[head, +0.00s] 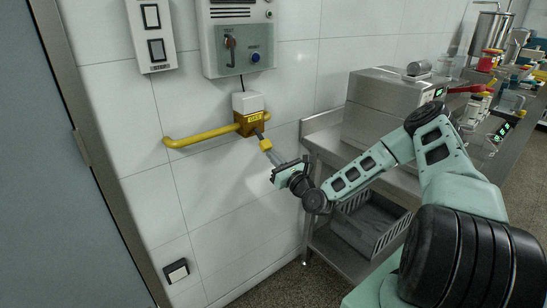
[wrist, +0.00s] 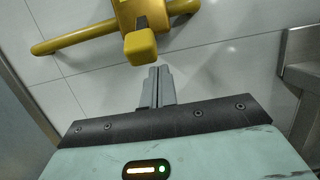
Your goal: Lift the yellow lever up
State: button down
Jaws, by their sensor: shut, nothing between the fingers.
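The yellow lever (head: 264,144) juts out and down from a yellow valve body (head: 250,123) on the wall pipe. In the wrist view the lever's blocky yellow end (wrist: 141,47) is near the top centre, just beyond my fingertips and slightly left of them. My gripper (head: 271,154) is shut and empty, with its grey fingers together. It is just below the lever's end in the head view; the fingers also show in the wrist view (wrist: 160,72). I cannot tell whether the fingertips touch the lever.
The yellow pipe (head: 200,137) runs left along the tiled wall. A control panel (head: 237,38) and a switch box (head: 152,35) hang above. A steel bench (head: 323,133) with a metal box (head: 385,103) stands to the right. The wall below the pipe is clear except for a small switch (head: 177,271).

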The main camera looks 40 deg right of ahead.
aim_at(269, 140)
jog(key=shift+s+r+g+p, duration=0.25)
jog(key=shift+r+g+p, duration=0.2)
jog(key=shift+p, duration=0.2)
jog(key=r+g+p, duration=0.2)
jog(key=p, duration=0.3)
jog(key=s+r+g+p, duration=0.1)
jog(key=r+g+p, duration=0.1)
jog(key=p, duration=0.2)
jog(key=s+r+g+p, duration=0.1)
jog(key=r+g+p, duration=0.1)
jog(key=p, duration=0.3)
jog(key=shift+s+r+p, duration=0.2)
jog(key=shift+r+p, duration=0.15)
jog(key=shift+r, duration=0.05)
jog(key=shift+w+d+r+g+p, duration=0.15)
jog(key=shift+r+g+p, duration=1.55)
jog(key=shift+p, duration=1.4)
jog(key=shift+f, duration=0.1)
